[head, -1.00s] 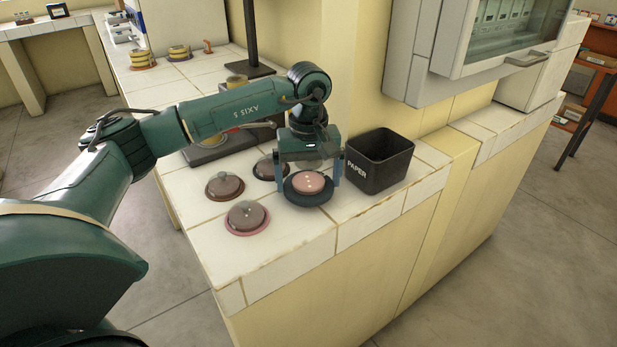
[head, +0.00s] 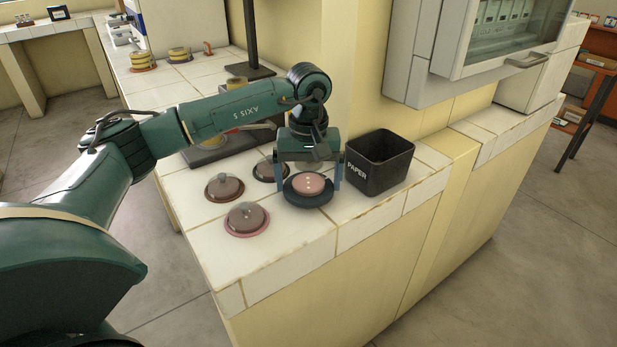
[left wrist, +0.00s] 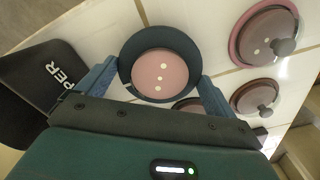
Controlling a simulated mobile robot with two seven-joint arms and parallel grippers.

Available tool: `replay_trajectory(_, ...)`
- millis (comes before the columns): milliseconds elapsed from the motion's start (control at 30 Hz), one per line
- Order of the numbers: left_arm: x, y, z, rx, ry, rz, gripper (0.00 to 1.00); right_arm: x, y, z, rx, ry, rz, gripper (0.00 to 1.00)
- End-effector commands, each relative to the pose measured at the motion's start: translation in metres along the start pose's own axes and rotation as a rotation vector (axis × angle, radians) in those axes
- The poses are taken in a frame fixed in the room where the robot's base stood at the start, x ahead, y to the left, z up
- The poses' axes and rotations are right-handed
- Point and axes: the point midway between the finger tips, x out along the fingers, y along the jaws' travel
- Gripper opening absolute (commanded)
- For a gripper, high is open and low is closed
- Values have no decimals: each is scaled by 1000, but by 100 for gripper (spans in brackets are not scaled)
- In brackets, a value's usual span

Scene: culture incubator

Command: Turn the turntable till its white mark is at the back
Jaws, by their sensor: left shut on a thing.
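The turntable (head: 309,201) is a dark blue-grey round disc on the white tiled counter; it also shows in the left wrist view (left wrist: 161,35). A pink round dish (head: 308,184) with a row of white dots sits on it, also seen in the left wrist view (left wrist: 160,76). My right gripper is not in view.
A black bin marked PAPER (head: 379,163) stands close to the right of the turntable. Lidded dishes stand on the left, at the front (head: 247,218), farther left (head: 224,187) and behind (head: 266,170). A grey cabinet (head: 470,50) hangs at the right.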

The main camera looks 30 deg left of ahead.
Motion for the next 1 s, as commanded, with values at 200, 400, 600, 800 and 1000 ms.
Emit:
replay_trajectory(200, -2, 0, -1, -2, 4, 5, 100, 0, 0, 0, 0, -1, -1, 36)
replay_trajectory(400, -4, 0, -1, -2, 3, 3, 100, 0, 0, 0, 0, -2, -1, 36)
replay_trajectory(600, -32, 1, -1, -1, 6, 6, 100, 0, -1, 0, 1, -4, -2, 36)
replay_trajectory(800, -79, 1, -1, -3, 7, 7, 100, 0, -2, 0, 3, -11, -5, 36)
replay_trajectory(1000, -116, 0, -1, -2, 5, 6, 100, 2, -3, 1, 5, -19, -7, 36)
